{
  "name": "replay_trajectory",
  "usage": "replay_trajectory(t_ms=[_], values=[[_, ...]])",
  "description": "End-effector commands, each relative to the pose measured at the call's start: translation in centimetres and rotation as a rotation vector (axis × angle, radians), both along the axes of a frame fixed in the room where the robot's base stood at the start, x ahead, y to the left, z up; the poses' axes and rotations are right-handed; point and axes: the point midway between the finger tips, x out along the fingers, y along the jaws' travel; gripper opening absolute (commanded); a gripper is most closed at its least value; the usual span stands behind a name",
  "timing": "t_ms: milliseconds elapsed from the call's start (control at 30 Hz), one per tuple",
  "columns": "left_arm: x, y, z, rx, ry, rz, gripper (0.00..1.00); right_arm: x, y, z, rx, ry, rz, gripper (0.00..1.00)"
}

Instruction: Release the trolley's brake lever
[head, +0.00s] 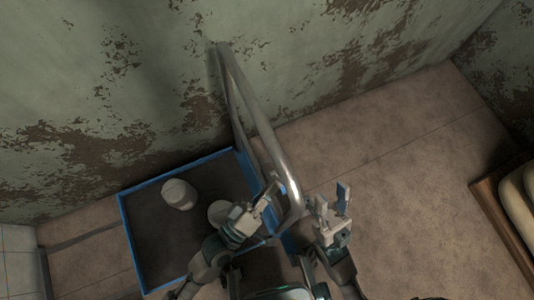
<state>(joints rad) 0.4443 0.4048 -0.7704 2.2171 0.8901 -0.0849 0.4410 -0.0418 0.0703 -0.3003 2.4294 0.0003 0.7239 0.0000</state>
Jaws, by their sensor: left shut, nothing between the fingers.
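The trolley is a dark, flat platform with a blue rim (128,225), at lower left in the head view. Its tall grey metal handle (262,125) rises from its right side toward the wall. My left gripper (267,199) is shut and empty, over the trolley's right part, close beside the lower end of the handle; I cannot tell whether they touch. My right gripper (332,203) is open and empty, to the right of the handle, with its fingers pointing up the picture. I cannot make out the brake lever; my arms hide part of the trolley's near right side.
A white cylindrical container (178,194) stands on the trolley. A second pale round object (219,211) is partly hidden by my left gripper. A peeling green wall (120,80) runs behind. Brown floor (410,170) is clear to the right, up to a wooden-edged item (497,212).

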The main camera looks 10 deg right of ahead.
Motion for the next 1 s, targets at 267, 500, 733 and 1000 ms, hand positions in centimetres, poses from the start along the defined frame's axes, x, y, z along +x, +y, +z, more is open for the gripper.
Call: replay_trajectory(t_ms=[267,500,733,1000], values=[[-0.3,0.1,-0.3,0.002,0.006,-0.006,0.00,-0.2,0.0,0.2,-0.001,-0.005,0.000,0.40],[-1.9,2.6,-1.2,0.006,0.005,-0.006,0.00,-0.2,0.0,0.2,-0.001,-0.004,0.000,0.40],[-4.4,6.6,-2.5,0.004,0.006,-0.004,0.00,-0.2,0.0,0.2,-0.001,-0.005,0.000,0.40],[-6.3,9.6,-3.4,-0.003,0.004,-0.001,0.00,-0.2,0.0,0.2,-0.001,-0.005,0.000,0.40]])
